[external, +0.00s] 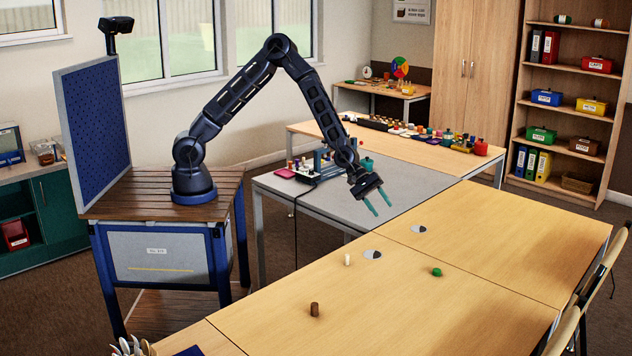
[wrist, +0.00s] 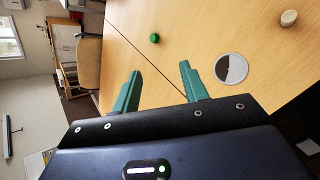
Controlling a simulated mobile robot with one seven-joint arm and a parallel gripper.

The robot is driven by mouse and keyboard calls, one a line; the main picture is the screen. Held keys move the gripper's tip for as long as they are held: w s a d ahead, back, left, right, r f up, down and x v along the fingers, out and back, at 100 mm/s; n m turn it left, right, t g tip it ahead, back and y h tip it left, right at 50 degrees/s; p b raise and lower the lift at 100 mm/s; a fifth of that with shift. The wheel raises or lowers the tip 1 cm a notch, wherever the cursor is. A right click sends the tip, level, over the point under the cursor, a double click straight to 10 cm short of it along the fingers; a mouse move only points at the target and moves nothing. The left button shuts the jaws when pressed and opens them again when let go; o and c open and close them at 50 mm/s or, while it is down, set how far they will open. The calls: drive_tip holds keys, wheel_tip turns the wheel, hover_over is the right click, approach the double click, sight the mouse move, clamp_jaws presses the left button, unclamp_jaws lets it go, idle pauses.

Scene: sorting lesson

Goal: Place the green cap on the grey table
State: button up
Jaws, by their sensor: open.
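The small round green cap (external: 437,272) lies on the light wooden table at the right of the external view. In the wrist view the green cap (wrist: 154,38) shows beyond and between the fingertips, at a distance. My gripper (external: 379,203) has teal fingers spread apart with nothing between them; the fingers also show in the wrist view (wrist: 160,75). It hangs in the air near the right end of the grey table (external: 330,207), apart from the cap. The grey table's back part holds a rack and small items.
A white peg (external: 347,260) and a brown cylinder (external: 315,309) stand on the wooden table (external: 470,310). Two black-and-white discs (external: 373,254) (external: 418,229) lie on the wood. Chairs (external: 590,285) stand along the right edge. The grey table's front part looks clear.

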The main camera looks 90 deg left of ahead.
drive_tip(key=s+a+r+m+g+y, duration=0.1)
drive_tip(key=s+a+r+m+y, duration=0.3)
drive_tip(key=s+a+r, duration=0.6)
drive_tip(key=s+a+r+m+y, duration=0.2)
drive_tip(key=s+a+r+m, duration=0.4)
drive_tip(key=s+a+r, duration=0.5)
drive_tip(key=s+a+r+m, duration=0.2)
drive_tip(key=s, duration=0.7)
drive_tip(key=s+a+r+m+g, duration=0.1)
drive_tip(key=s+a+r+m, duration=0.1)
drive_tip(key=s, duration=0.8)
drive_tip(key=s+a+r+m, duration=0.1)
drive_tip(key=s+a+r, duration=0.2)
drive_tip(key=s, duration=0.6)
drive_tip(key=shift+s+a+r+m+g, duration=0.3)
drive_tip(key=shift+a+r+m, duration=0.1)
drive_tip(key=shift+a, duration=0.1)
drive_tip(key=shift+o, duration=0.9)
drive_tip(key=shift+s+a+f, duration=0.15)
drive_tip(key=shift+s, duration=0.25)
